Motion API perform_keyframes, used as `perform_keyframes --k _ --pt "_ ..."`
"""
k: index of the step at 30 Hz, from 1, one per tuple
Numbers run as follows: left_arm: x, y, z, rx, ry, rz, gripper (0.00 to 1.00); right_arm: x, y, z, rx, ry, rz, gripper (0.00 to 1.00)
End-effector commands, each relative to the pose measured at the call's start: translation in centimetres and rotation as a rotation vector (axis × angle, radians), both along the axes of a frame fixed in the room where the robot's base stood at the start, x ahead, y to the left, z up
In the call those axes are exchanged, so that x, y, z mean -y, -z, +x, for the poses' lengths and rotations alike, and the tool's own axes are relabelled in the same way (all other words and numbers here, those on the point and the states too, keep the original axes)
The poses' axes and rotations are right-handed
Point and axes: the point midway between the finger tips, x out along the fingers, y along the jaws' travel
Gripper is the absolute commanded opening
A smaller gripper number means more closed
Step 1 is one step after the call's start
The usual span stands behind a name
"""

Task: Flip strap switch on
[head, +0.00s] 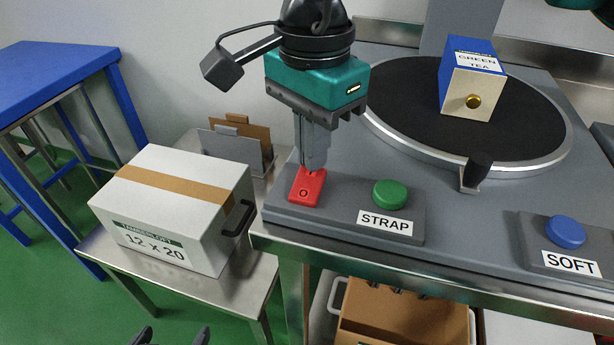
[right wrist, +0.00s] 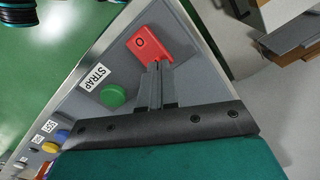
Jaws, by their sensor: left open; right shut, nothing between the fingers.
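The red strap switch (head: 305,192), marked "O", sits at the left end of a grey panel (head: 345,222) beside a green button (head: 390,193) and a "STRAP" label. In the right wrist view the switch (right wrist: 148,44) lies just past the fingertips. My right gripper (head: 311,168) points down, shut and empty, with its tips at the switch's far edge. They touch or nearly touch it; I cannot tell which. The switch's far end is partly hidden by the fingers. My left gripper (head: 169,336) is open and low at the bottom edge, only its fingertips showing.
A white carton (head: 170,205) with brown tape stands on a steel side table left of the panel. A black turntable (head: 420,118) holds a green tea box (head: 473,80). A blue button (head: 566,231) labelled "SOFT" is at right. An open cardboard box (head: 400,318) sits below.

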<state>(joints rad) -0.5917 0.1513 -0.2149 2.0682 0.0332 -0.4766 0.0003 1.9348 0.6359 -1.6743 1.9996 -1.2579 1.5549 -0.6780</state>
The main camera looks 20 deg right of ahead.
Motion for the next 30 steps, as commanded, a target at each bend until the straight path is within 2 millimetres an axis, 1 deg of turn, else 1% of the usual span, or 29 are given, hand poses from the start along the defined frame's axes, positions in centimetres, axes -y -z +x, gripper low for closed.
perform_keyframes --k 21,26,30 --pt "0.0 1.0 0.0 0.001 0.0 0.0 1.0 0.0 1.2 0.0 -0.002 0.0 0.0 0.0" --pt "0.0 0.5 0.0 0.001 0.0 0.0 1.0 0.0 0.6 -0.1 -0.002 0.0 0.0 0.0" --pt "0.0 -0.3 0.0 0.0 0.0 0.0 1.0 0.0 -0.7 0.0 -0.002 0.0 -0.001 0.0"
